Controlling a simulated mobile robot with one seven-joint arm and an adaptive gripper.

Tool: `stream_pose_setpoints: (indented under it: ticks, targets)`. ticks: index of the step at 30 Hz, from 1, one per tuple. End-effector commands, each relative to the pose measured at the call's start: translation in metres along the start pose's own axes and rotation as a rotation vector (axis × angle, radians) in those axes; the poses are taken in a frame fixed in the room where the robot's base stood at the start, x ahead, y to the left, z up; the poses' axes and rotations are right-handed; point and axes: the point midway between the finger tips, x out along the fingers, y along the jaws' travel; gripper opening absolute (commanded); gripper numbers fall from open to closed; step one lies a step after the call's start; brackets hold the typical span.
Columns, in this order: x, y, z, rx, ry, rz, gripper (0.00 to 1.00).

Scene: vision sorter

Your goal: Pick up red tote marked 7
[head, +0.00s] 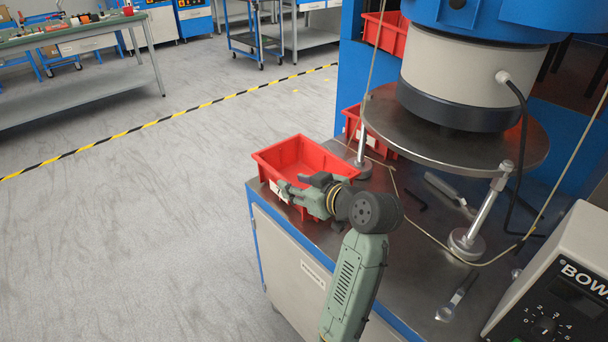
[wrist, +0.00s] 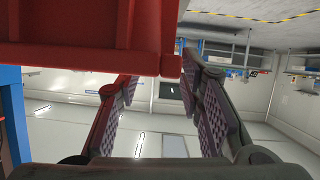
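A red open tote (head: 300,153) sits on the left corner of the dark metal bench top. A pale label shows on its near side, but I cannot read a number. My gripper (head: 284,190) is at the tote's near side, overlapping that side and its label. In the wrist view the tote (wrist: 85,55) fills the upper left, and its edge reaches between my fingertips (wrist: 160,80). The fingers are apart. The tote hides the tip of the left finger, and I cannot tell whether either finger touches it.
A second red tote (head: 362,128) stands behind, partly hidden by a round metal platform (head: 480,152) on posts. Another red tote (head: 386,34) is higher up. Loose tools (head: 456,298) and a control box (head: 560,290) occupy the bench's right. The floor at left is clear.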

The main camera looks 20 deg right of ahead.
Motion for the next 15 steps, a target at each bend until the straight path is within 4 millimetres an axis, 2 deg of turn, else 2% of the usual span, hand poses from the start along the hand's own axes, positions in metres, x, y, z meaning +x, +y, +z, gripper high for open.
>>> stream_pose_setpoints:
  ticks: [9,15]
  targets:
    - [0.041,-0.005,-0.007,0.002,-0.001,-0.003,0.34]
    - [0.053,-0.004,-0.006,0.0,0.0,0.0,0.34]
